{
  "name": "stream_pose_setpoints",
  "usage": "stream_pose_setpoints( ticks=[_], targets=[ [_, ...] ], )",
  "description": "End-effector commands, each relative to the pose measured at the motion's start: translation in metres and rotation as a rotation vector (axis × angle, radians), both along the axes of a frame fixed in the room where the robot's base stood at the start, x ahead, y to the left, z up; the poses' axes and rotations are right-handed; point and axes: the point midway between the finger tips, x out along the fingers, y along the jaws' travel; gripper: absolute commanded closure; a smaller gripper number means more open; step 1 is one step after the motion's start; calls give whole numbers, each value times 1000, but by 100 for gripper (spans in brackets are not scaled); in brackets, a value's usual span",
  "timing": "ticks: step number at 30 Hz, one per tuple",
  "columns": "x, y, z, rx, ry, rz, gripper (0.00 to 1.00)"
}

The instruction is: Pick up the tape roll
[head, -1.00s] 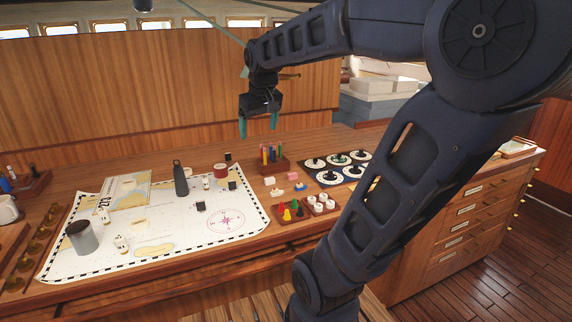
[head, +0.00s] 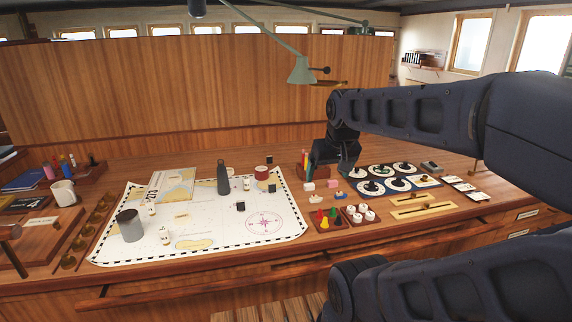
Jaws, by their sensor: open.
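I cannot pick out the tape roll for certain. A small round red and white thing (head: 261,172) stands at the far edge of the chart (head: 215,246), too small to tell if it is the roll. My gripper (head: 333,174) is open, its fingers pointing down low over the back of the desk, right of that round thing. It is close to the pen holder (head: 304,168) and the board of round dials, and partly hides what lies behind it. I see nothing between its fingers.
A dark bottle (head: 223,180) and a grey cup (head: 130,226) stand on the chart. A tray of coloured pegs (head: 326,220) and white pieces lies in front of my gripper. A green lamp (head: 301,70) hangs above. The desk behind the chart is mostly clear.

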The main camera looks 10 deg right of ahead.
Motion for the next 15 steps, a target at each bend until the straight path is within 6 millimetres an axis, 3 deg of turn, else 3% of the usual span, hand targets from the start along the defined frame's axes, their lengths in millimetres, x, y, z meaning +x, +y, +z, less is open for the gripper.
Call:
stream_pose_setpoints(
  ticks=[8,15],
  targets=[
    [3,2,1,4,3,-2,14],
    [42,22,13,53,47,-44,14]
  ],
)
